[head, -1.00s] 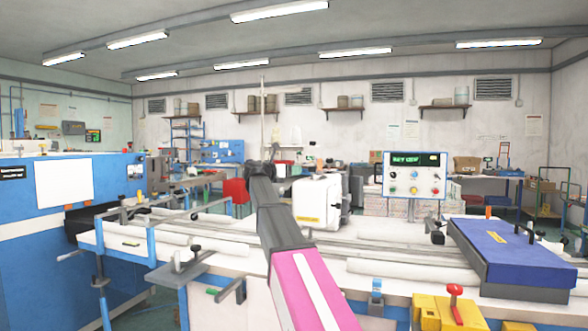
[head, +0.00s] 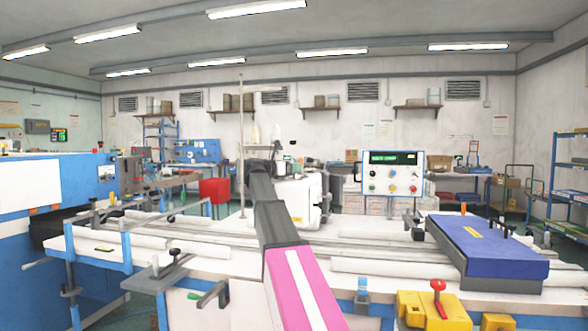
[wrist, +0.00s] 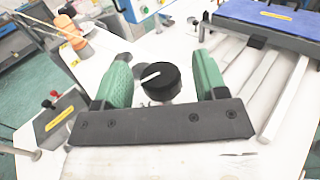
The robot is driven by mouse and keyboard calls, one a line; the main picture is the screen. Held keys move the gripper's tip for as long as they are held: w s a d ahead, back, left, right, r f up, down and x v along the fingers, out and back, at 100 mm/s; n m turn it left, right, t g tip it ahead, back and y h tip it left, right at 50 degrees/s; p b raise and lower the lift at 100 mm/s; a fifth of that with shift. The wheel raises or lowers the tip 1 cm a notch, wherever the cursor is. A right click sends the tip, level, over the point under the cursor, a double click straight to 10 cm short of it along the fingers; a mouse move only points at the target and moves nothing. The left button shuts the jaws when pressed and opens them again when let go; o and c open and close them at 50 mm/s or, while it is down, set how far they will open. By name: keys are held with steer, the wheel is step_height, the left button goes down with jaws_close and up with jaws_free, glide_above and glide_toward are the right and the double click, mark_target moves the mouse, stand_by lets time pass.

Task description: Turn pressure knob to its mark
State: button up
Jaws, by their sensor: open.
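In the wrist view a round black knob (wrist: 160,81) with a white pointer line on its face shows between the two green fingers of my gripper (wrist: 160,68). The gripper is open, with a gap on each side of the knob. I cannot make out a mark beside the knob. In the head view my arm reaches forward to the white sewing machine (head: 298,200), and the knob cannot be made out there.
A control panel (head: 393,176) with a green display and several small knobs stands behind the table (head: 240,262). A blue-topped box (head: 488,245) lies on the right.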

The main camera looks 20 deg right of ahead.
steer(key=shift+w+d, duration=0.1)
steer(key=shift+d, duration=0.3)
steer(key=c, duration=0.9)
steer(key=shift+n+t, duration=0.3)
steer(key=shift+t, duration=0.2)
steer(key=shift+c, duration=0.2)
steer(key=shift+n+t+y, duration=0.3)
steer(key=shift+n+t, duration=0.2)
steer(key=shift+t, duration=0.2)
steer(key=o, duration=0.9)
steer(key=shift+o, duration=0.2)
